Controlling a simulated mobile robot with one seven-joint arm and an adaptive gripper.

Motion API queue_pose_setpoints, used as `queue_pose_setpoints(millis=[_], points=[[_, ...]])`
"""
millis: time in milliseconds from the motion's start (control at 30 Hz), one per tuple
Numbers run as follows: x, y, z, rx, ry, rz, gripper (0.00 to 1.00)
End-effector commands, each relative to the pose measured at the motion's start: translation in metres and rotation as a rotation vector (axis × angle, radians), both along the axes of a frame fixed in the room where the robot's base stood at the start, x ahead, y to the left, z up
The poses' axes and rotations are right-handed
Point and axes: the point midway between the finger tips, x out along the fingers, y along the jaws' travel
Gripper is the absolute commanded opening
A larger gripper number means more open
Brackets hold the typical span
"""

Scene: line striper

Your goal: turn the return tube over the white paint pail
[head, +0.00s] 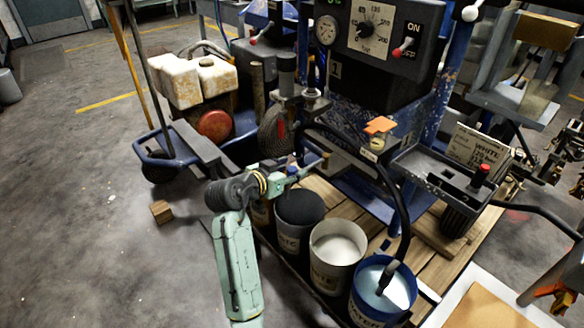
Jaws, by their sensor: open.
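The return tube (401,205) is a black hose that arches from the machine to the right and bends down. Its end hangs over or in the blue pail (365,311), marked WATER, which holds pale liquid. The white paint pail (328,277) stands just left of the blue pail, open and filled with white paint; no tube is over it. My gripper (307,170) is at the end of my green arm, above and behind the dark-topped pail, left of the tube's arch. It is open; its fingers are small and hard to make out.
The dark-topped pail (299,209) stands left of the white one on a wooden pallet (345,208). The striper has a gauge panel (375,28), an orange-topped valve (380,126) and a black tray (440,170). A wooden block (161,212) lies on the open floor at left.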

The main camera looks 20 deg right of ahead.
Motion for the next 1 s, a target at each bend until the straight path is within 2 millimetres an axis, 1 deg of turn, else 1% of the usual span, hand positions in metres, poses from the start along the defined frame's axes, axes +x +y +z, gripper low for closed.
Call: queue_pose_setpoints(millis=[33,133,433,1000], points=[[0.0024,-0.0044,-0.0013,0.001,0.001,-0.001,0.45],[0.0060,-0.0087,-0.0040,0.000,0.000,0.000,0.45],[0.0073,-0.0103,-0.0049,0.001,-0.001,0.001,0.45],[0.0071,-0.0100,-0.0049,0.001,-0.001,0.001,0.08]])
